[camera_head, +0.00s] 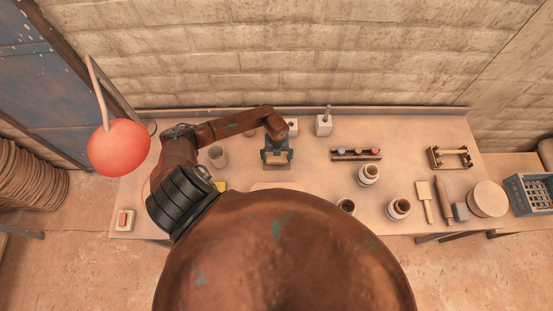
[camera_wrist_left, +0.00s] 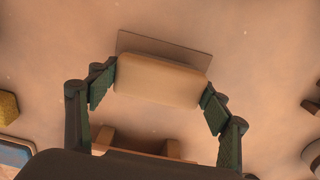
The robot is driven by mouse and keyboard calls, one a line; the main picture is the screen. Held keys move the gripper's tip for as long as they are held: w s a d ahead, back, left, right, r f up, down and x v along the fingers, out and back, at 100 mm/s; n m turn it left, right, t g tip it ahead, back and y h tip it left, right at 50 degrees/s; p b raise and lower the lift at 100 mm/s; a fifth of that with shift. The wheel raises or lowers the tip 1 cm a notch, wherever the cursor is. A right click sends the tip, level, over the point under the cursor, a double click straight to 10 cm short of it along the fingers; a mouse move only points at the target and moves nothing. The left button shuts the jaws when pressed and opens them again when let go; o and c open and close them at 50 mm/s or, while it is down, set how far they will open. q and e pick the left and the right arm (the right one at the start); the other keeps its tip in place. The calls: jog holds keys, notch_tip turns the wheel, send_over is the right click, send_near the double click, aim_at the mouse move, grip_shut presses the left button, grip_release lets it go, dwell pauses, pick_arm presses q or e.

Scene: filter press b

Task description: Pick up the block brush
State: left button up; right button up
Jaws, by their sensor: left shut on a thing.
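The block brush (camera_wrist_left: 155,80) is a pale, rounded block with a flat brown strip along its far side, in the middle of the left wrist view. My left gripper (camera_wrist_left: 158,97) has one finger at each end of the block and is shut on it. In the head view my left gripper (camera_head: 277,157) points down over the back middle of the table, and the brush is mostly hidden there by the gripper. I cannot tell whether the brush touches the table. My right gripper is in neither view.
The table (camera_head: 310,165) has a grey cup (camera_head: 217,157) to the gripper's left and a white holder (camera_head: 324,125) behind right.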

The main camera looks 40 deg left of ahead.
pick_arm(q)
jog(key=s+d+r+b, duration=0.1)
jog(key=s+d+r, duration=0.1)
jog(key=d+r, duration=0.4)
jog(key=s+d+r+b, duration=0.2)
jog(key=d+r, duration=0.3)
jog(key=d, duration=0.2)
jog(key=shift+s+d+r, duration=0.15)
jog(key=shift+s+r, duration=0.25)
